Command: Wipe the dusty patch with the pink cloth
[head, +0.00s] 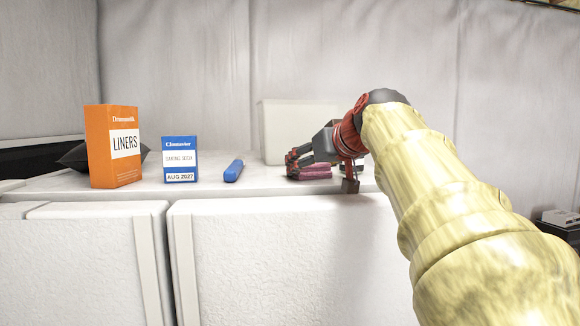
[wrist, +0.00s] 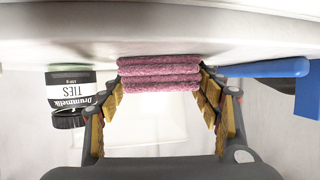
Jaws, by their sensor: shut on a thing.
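The pink cloth (wrist: 158,73) is a folded stack in the wrist view, between the fingers of my gripper (wrist: 160,95). My gripper is shut on it from both sides, and the cloth is at the white counter surface. In the head view my gripper (head: 292,164) is low over the counter, with the pink cloth (head: 312,173) partly hidden behind its red and dark parts. I cannot make out the dusty patch in either view.
A ties jar (wrist: 72,92) is close beside the gripper.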

